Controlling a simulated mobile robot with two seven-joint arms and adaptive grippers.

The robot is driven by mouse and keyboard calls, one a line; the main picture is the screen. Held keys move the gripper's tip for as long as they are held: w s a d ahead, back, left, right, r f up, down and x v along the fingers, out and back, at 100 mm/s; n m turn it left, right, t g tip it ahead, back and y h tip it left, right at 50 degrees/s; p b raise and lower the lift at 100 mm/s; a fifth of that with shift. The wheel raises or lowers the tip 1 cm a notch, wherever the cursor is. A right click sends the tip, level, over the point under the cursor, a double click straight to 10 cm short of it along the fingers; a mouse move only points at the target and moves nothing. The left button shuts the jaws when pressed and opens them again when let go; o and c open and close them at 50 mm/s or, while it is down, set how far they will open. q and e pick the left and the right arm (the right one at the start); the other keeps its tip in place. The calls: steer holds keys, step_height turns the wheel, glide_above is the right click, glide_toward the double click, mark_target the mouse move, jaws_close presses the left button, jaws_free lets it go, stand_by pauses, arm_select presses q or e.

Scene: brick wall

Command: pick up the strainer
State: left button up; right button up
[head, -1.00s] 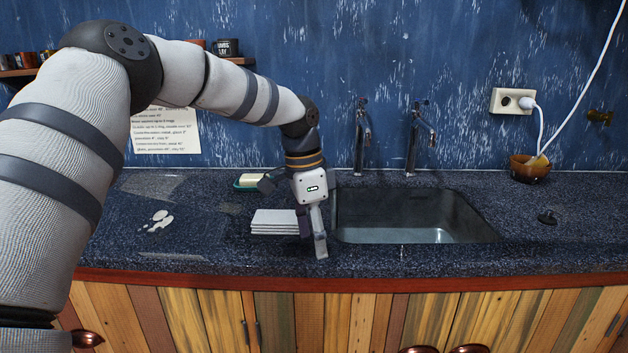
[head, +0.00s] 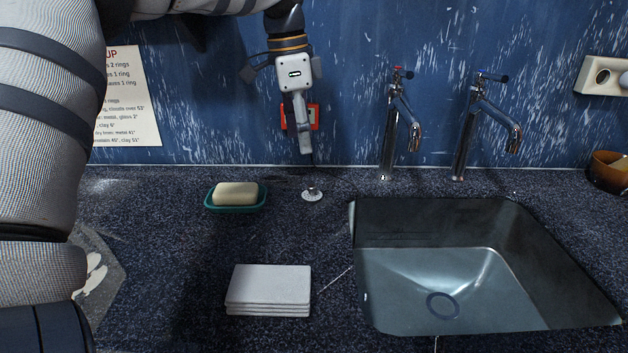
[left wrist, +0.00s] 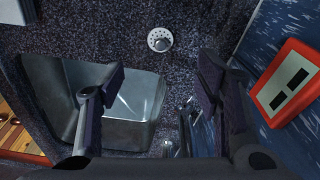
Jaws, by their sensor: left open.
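The strainer (head: 312,194) is a small round metal piece with holes and a knob on top. It sits on the dark speckled counter near the back wall, left of the sink. It also shows in the left wrist view (left wrist: 160,40), at the top middle. My left gripper (head: 303,148) points down above the strainer, apart from it, with nothing in its jaws. In the left wrist view its two fingers (left wrist: 161,76) stand wide apart, and the strainer appears between and beyond them. My right gripper is not in view.
The sink (head: 440,285) is at right, with two taps (head: 392,125) behind it. A soap bar (head: 236,194) in a green dish (head: 236,209) stands left of the strainer. Stacked white tiles (head: 268,290) lie in front. A red-framed plate (left wrist: 290,83) is on the wall close behind my gripper.

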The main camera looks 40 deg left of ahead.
arm_select(q)
glide_above(311, 186)
steer(key=s, duration=0.1)
step_height(311, 186, down, 6)
steer(key=shift+s+f, duration=0.1)
steer(key=f, duration=0.2)
steer(key=w+f+b, duration=0.1)
steer(key=f, duration=0.2)
steer(key=shift+w+f, duration=0.1)
steer(key=shift+f, duration=0.2)
steer(key=shift+r, duration=0.1)
steer(key=c, duration=1.1)
